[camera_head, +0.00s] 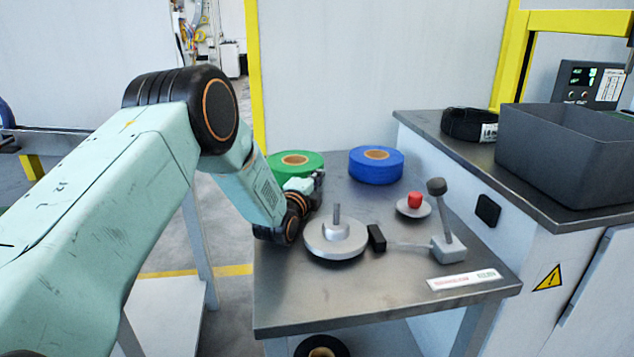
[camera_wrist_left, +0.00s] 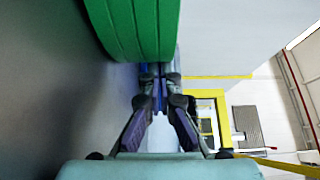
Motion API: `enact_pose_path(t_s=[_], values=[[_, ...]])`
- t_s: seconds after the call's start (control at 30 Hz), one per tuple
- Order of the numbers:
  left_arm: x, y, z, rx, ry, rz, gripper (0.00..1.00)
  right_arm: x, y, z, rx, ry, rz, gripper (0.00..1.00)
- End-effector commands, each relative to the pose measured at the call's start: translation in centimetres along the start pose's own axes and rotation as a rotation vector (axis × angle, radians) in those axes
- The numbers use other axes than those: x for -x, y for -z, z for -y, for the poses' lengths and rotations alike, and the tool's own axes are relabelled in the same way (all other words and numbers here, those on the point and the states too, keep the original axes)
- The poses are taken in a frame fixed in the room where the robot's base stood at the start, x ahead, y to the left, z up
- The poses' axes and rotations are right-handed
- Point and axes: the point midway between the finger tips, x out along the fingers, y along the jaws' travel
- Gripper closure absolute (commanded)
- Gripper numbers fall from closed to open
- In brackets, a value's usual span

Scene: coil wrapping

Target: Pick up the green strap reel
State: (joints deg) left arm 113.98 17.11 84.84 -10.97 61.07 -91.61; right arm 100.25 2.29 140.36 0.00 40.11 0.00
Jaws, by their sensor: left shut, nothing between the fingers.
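The green strap reel (camera_head: 292,163) lies flat at the back left of the metal table, with a tan cardboard core. In the left wrist view the green reel (camera_wrist_left: 137,25) is large and close, just above the fingers in the picture. My left gripper (camera_head: 318,178) is at the front right side of the green reel and hides part of its edge. Its fingertips (camera_wrist_left: 157,80) are together with nothing between them. I cannot tell whether they touch the reel. My right gripper is not in view.
A blue strap reel (camera_head: 376,165) lies to the right of the green one. A round grey spindle base (camera_head: 336,238), a lever (camera_head: 447,225) and a red button (camera_head: 415,200) stand on the table (camera_head: 300,310). A dark bin (camera_head: 565,150) and a black coil (camera_head: 468,124) are on the right counter.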

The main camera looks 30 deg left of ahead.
Motion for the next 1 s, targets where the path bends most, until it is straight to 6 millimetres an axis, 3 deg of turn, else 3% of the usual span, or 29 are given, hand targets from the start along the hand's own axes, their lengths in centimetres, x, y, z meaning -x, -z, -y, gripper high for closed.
enact_pose_path(t_s=[0.37, 0.8, 1.0], values=[[-0.1, -0.6, 0.1, 0.002, 0.001, 0.002, 1.00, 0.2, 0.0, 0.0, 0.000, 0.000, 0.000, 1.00], [-2.7, -10.9, 0.0, 0.000, 0.004, 0.006, 1.00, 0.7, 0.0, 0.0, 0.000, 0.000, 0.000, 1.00], [-3.4, -13.9, 0.0, 0.000, 0.003, 0.004, 1.00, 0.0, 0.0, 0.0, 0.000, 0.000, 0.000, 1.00]])
